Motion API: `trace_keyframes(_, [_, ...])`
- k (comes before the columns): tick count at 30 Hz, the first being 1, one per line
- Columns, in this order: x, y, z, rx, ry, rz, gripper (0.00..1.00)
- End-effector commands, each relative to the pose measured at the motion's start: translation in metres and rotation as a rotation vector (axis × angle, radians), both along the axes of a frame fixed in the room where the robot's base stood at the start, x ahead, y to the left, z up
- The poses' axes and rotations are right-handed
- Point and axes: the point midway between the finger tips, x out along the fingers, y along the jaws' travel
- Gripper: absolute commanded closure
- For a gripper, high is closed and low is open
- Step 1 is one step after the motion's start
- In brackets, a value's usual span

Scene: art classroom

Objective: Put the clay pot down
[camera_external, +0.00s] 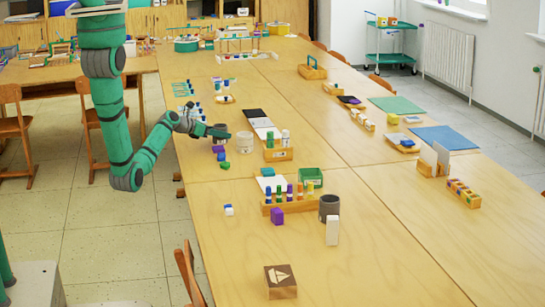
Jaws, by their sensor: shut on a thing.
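My gripper (217,132) reaches in from the left over the near-left edge of the long wooden table (350,255). It is shut on a small grey pot, taken as the clay pot (221,128), which is largely hidden by the dark fingers. The pot is too small and covered to tell whether its base touches the table. Purple and green blocks (225,165) lie just below it in the picture.
A pale grey cylinder (245,141) stands close to the right of my gripper. A dark grey cylinder (329,208) and a white block (332,231) stand nearer the camera. A wooden rack (278,155) with jars is to the right.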

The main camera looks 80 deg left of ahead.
Motion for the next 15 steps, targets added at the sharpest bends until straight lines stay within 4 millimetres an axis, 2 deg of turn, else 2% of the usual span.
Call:
trace_keyframes(8, [0.0005,-0.0002,-0.0016,0.001,-0.001,-0.001,0.79])
trace_keyframes(9, [0.0005,-0.0004,-0.0022,0.0,0.0,-0.001,0.48])
trace_keyframes(11, [0.0004,-0.0003,-0.002,0.0,0.0,-0.001,0.34])
trace_keyframes(15, [0.0003,-0.0001,-0.0017,0.001,0.0,0.0,0.34])
